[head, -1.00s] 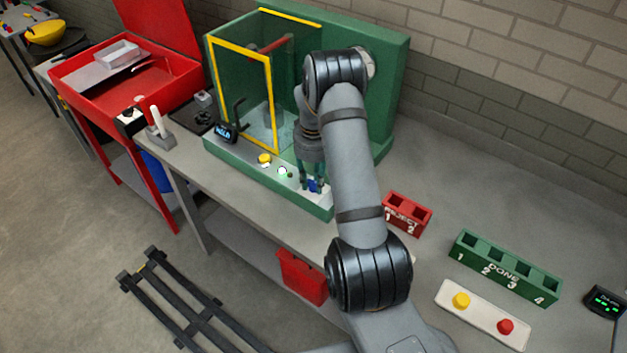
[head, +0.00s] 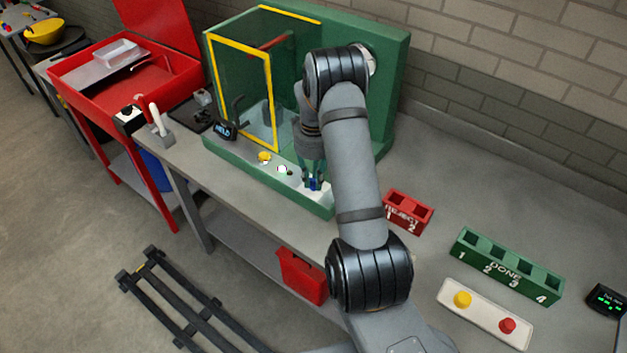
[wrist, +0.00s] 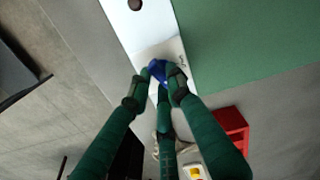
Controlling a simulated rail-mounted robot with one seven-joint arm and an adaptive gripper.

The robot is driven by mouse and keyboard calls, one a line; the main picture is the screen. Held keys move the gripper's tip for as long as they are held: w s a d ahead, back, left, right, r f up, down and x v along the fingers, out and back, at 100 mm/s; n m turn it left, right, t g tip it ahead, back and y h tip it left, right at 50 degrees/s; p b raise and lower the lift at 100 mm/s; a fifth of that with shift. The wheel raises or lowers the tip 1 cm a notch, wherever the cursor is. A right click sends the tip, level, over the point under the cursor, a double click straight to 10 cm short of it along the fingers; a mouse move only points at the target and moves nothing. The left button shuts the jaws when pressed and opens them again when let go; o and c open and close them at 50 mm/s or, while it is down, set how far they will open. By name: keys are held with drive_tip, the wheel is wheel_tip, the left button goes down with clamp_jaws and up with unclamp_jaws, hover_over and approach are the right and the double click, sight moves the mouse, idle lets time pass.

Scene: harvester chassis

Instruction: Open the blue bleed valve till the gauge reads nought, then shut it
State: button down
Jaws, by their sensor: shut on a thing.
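The blue bleed valve (wrist: 157,69) shows in the wrist view at the end of the white plate. Its handle sits between the fingertips of my gripper (wrist: 154,88), which is shut on it. In the head view my gripper (head: 312,183) reaches down to the front right end of the green test rig (head: 240,168), and only a bit of blue shows between the fingers. A round pale dial (head: 371,61), perhaps the gauge, is on the rig's back wall, partly behind my arm. Its reading cannot be made out.
A yellow button (head: 264,158) and a whitish round piece (head: 282,169) are on the rig's front ledge. A red reject rack (head: 408,211) and a green done rack (head: 506,268) stand to the right.

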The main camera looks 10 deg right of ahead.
drive_tip(key=shift+f+n+b, duration=0.2)
drive_tip(key=shift+n+b, duration=0.9)
drive_tip(key=shift+n, duration=0.1)
drive_tip(key=n+b, duration=0.2)
drive_tip(key=n, duration=0.2)
drive_tip(key=shift+d+r+b, duration=0.1)
drive_tip(key=shift+b, duration=0.25)
drive_tip(key=n+b, duration=0.1)
drive_tip(key=n, duration=0.3)
drive_tip(key=shift+d, duration=0.1)
drive_tip(key=shift+r+n+b, duration=0.1)
drive_tip(key=shift+n+b, duration=0.35)
drive_tip(key=shift+n, duration=1.05)
drive_tip(key=c, duration=1.6)
unclamp_jaws()
